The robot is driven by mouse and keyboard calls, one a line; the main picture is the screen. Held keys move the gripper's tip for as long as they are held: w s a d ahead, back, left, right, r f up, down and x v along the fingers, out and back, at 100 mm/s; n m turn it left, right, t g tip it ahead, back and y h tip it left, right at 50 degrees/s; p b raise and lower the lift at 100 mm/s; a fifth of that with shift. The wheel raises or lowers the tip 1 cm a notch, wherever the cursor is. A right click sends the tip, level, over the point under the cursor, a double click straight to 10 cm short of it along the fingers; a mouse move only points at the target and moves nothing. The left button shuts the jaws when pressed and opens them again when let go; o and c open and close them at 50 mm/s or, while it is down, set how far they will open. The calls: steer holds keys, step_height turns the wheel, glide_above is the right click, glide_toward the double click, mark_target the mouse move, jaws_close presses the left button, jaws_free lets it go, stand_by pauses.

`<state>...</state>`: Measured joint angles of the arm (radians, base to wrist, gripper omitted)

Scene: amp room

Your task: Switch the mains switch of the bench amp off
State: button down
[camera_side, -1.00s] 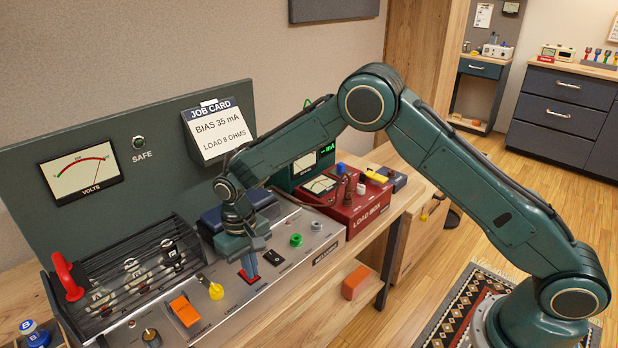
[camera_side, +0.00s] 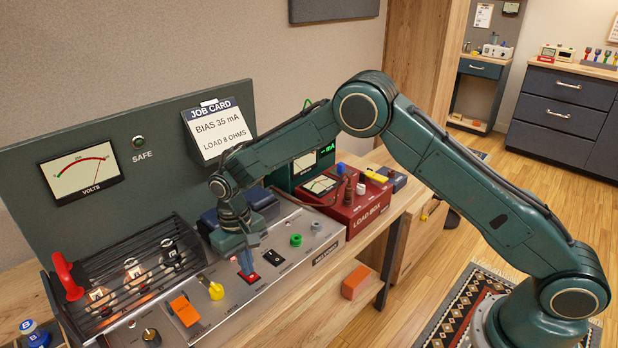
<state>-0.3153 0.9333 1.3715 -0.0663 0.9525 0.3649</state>
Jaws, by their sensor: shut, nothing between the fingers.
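The bench amp's metal front panel (camera_side: 222,308) holds a red rocker switch (camera_side: 250,278) in a dark surround. Its label is too small to read, so I cannot tell for certain that it is the mains switch. My gripper (camera_side: 246,264) is shut and empty, pointing down at this red rocker. The blue fingertips hide its far part, and I cannot tell whether they touch it. A black rocker (camera_side: 274,257) lies just right of it, and an orange switch (camera_side: 184,311) lies to the left. The tubes (camera_side: 98,296) behind the black bars glow orange.
A yellow knob (camera_side: 216,291) stands close left of my gripper. Green (camera_side: 296,240) and grey knobs stand to the right, before the red load box (camera_side: 354,213). The volts meter (camera_side: 81,171), the SAFE lamp (camera_side: 139,142) and the job card (camera_side: 214,131) are on the upright panel behind.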

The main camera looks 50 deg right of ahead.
steer(key=shift+d, duration=0.15)
step_height(320, 180, up, 14)
steer(key=w, duration=0.1)
steer(key=shift+w, duration=0.35)
stand_by(0.5)
steer(key=shift+s+a, duration=0.1)
steer(key=shift+a, duration=0.1)
steer(key=shift+s+a+r, duration=0.1)
steer(key=shift+s+a, duration=0.15)
steer(key=shift+s, duration=0.25)
steer(key=f, duration=0.4)
steer(key=s+f, duration=0.1)
steer(key=f, duration=0.8)
steer(key=shift+s+f, duration=0.35)
steer(key=shift+f, duration=0.1)
